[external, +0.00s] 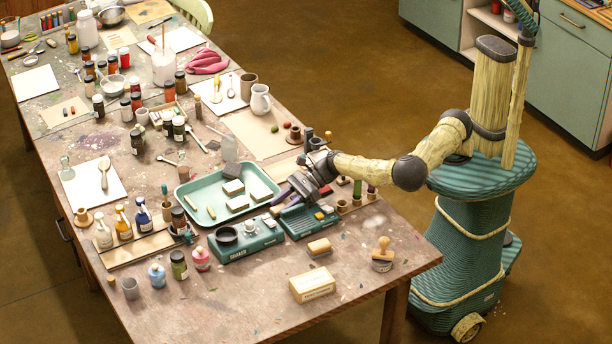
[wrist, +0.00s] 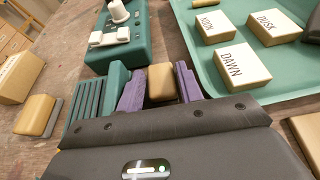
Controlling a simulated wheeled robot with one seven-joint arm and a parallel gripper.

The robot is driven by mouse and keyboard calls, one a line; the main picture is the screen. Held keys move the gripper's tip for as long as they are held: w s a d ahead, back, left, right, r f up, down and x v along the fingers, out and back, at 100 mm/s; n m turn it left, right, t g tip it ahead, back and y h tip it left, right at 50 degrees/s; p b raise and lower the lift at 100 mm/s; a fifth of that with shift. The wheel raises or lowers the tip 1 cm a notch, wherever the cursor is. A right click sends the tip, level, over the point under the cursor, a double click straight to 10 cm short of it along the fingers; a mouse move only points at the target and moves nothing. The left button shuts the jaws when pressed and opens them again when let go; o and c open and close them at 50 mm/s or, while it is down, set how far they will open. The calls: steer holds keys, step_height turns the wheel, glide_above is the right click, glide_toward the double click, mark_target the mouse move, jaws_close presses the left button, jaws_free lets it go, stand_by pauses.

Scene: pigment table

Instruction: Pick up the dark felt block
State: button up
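A tan-topped block (wrist: 162,83) stands between the two purple fingers of my gripper (wrist: 160,92) in the wrist view. Its lower part is in shadow, so I cannot tell whether it is dark felt. The fingers lie close along both its sides; I cannot tell whether they press on it. In the external view my gripper (external: 284,198) reaches down by the back edge of a ribbed teal device (external: 300,226), right of the tray, and hides what lies between its fingers. Another wood-topped block with a grey base (wrist: 36,116) lies at the left; it also shows in the external view (external: 319,247).
A teal tray (external: 190,186) holds blocks labelled NOON (wrist: 215,27), DUSK (wrist: 274,24) and DAWN (wrist: 243,66), plus a dark block (external: 232,171). A second teal device (external: 244,243) with a dial stands beside the ribbed one. A tan box (external: 312,284) and a stamp (external: 382,255) are nearer the front.

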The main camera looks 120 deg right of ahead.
mark_target(283, 206)
steer(key=shift+c, duration=0.3)
steer(key=c, duration=0.6)
steer(key=shift+o, duration=0.2)
step_height(283, 206, up, 10)
steer(key=p, duration=0.1)
